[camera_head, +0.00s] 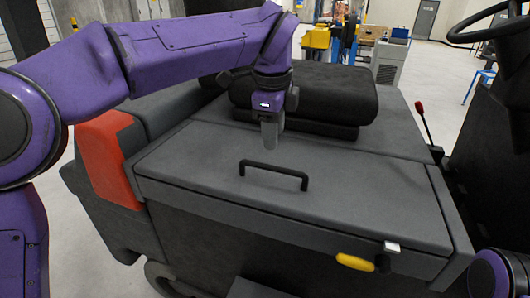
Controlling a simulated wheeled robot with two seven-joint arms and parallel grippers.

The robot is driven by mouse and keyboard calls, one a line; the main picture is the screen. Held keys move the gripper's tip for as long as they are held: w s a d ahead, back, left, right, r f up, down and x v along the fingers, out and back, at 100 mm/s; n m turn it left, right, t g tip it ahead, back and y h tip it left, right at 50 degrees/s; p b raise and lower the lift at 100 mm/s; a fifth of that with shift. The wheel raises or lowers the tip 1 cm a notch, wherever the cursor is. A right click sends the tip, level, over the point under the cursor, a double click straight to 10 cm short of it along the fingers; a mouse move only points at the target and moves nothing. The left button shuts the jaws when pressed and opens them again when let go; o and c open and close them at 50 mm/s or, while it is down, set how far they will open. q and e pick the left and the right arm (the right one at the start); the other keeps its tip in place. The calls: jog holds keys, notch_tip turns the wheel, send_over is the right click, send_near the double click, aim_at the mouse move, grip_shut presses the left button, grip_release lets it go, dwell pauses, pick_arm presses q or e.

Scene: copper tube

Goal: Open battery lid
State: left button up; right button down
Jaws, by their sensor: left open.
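The battery lid (215,175) is a wide dark grey panel on the vehicle, and it looks shut. A black bar handle (273,168) stands up from the middle of the lid. My left gripper (270,142) points down above and just behind the handle, apart from it. It is open and empty as far as I can see, though its fingers overlap in this view. A small part of my right arm shows at the bottom right corner; its gripper is out of the picture.
A black seat (325,92) stands right behind the lid, close to my left gripper. A yellow latch (355,262) and a small silver piece (392,246) sit at the front edge. A steering wheel (480,36) and red lever (421,115) are at the right.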

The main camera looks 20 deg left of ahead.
aim_at(273, 168)
pick_arm(q)
jog(key=f, duration=0.2)
jog(key=f+p, duration=0.1)
jog(key=f, duration=0.5)
jog(key=shift+w+a, duration=0.1)
jog(key=shift+w, duration=0.3)
jog(key=shift+w+f, duration=0.1)
jog(key=shift+f, duration=0.2)
jog(key=shift+d, duration=0.2)
pick_arm(e)
jog(key=shift+s+r, duration=0.4)
jog(key=shift+r, duration=0.4)
pick_arm(q)
jog(key=shift+a, duration=0.1)
grip_shut()
